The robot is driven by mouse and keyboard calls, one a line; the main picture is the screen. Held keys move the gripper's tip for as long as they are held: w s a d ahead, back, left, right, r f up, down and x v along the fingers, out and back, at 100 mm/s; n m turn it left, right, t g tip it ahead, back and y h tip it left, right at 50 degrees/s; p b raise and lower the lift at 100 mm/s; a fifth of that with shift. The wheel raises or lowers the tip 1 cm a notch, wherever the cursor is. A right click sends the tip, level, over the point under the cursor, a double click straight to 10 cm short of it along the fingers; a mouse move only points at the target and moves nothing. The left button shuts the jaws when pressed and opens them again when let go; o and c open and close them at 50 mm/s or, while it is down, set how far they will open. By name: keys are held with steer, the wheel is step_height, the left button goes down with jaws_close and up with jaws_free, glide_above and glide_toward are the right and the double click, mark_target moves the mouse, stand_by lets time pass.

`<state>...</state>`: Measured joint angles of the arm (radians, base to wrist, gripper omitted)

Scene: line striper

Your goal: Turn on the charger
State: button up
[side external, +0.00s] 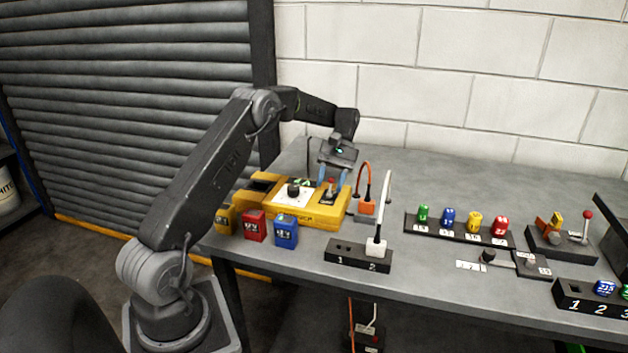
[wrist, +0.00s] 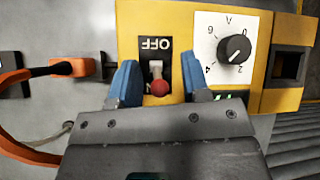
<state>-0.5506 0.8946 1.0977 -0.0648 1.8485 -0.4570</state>
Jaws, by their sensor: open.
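The yellow charger (side external: 322,216) stands on the table in the side view, and part of its yellow case (wrist: 190,20) fills the top of the wrist view. It bears a toggle switch with a red tip (wrist: 159,88) beside a black plate marked OFF (wrist: 152,44). In the wrist view the red tip is on the side away from the OFF lettering; the lever's exact tilt is hard to tell. My gripper (wrist: 158,65) is open, its blue fingers on either side of the switch. It also shows above the charger in the side view (side external: 333,176).
A black dial (wrist: 235,49) and an empty slot (wrist: 288,66) are on the charger. An orange plug (side external: 367,207) is beside it. Red (side external: 255,226) and blue (side external: 286,231) batteries stand in front. A white plug (side external: 376,246) sits in socket 2 of a black strip (side external: 345,256).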

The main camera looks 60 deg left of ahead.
steer(key=t+y, duration=0.1)
steer(key=s+d+t+y, duration=0.1)
steer(key=t, duration=0.1)
steer(key=shift+d+r+y, duration=0.1)
steer(key=shift+y, duration=0.3)
steer(key=shift+s+d+t+y, duration=0.2)
steer(key=shift+s+t+y, duration=0.05)
steer(key=shift+t+y, duration=0.35)
steer(key=shift+s+d+t+y, duration=0.2)
steer(key=shift+s+t+y, duration=0.05)
steer(key=shift+t+y, duration=0.3)
step_height(320, 180, up, 14)
steer(key=w, duration=0.1)
steer(key=s+d+r+m+t, duration=0.1)
steer(key=s+d+m+t, duration=0.4)
steer(key=s+d+m, duration=0.4)
steer(key=shift+s+d+r, duration=0.2)
steer(key=shift+s+d, duration=3.35)
steer(key=shift+d, duration=1.6)
steer(key=shift+s+t, duration=0.1)
steer(key=shift+t, duration=0.15)
steer(key=s+d+f+m, duration=0.1)
steer(key=s, duration=0.2)
steer(key=s+d+f+m+t, duration=0.1)
steer(key=shift+s+d+f+m, duration=0.3)
steer(key=shift+f, duration=0.05)
